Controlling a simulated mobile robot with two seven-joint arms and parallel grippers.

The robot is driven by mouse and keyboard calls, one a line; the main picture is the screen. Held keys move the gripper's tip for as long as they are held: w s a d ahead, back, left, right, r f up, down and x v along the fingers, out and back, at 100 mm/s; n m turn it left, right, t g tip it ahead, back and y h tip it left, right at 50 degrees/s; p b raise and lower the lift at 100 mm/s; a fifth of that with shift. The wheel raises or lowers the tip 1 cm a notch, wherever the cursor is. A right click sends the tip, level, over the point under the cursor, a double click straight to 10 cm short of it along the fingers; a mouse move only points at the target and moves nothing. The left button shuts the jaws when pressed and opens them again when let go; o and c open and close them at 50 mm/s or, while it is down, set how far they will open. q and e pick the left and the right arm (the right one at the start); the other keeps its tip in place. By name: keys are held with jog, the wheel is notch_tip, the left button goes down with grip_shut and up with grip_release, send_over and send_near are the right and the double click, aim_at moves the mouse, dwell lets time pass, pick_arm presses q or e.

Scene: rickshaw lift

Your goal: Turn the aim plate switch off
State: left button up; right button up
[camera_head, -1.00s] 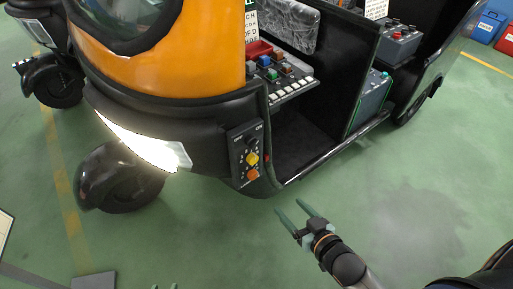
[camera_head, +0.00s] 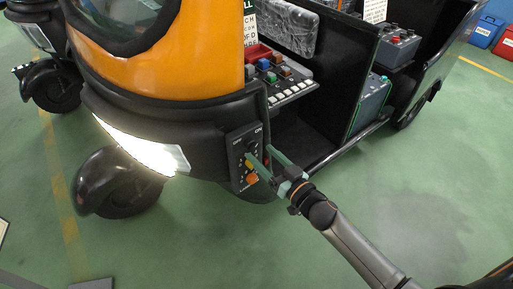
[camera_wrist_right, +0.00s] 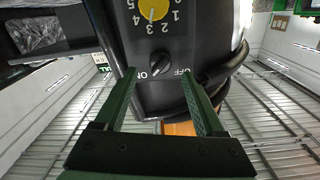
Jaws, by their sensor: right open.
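The switch panel (camera_head: 238,168) is on the orange and black rickshaw's front side. My right gripper (camera_head: 259,152) is open in front of the panel. In the wrist view its green fingers (camera_wrist_right: 158,73) flank the switch, with nothing held. My left gripper is not in view.
The front lamp (camera_head: 150,155) is lit. A button console (camera_head: 280,75) is inside the cab, above and right of the panel. A front wheel (camera_head: 122,190) stands left. The green floor (camera_head: 430,190) is clear at right.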

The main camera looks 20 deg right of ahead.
aim_at(255, 147)
jog(key=shift+x, duration=1.7)
jog(key=shift+c, duration=0.4)
grip_shut()
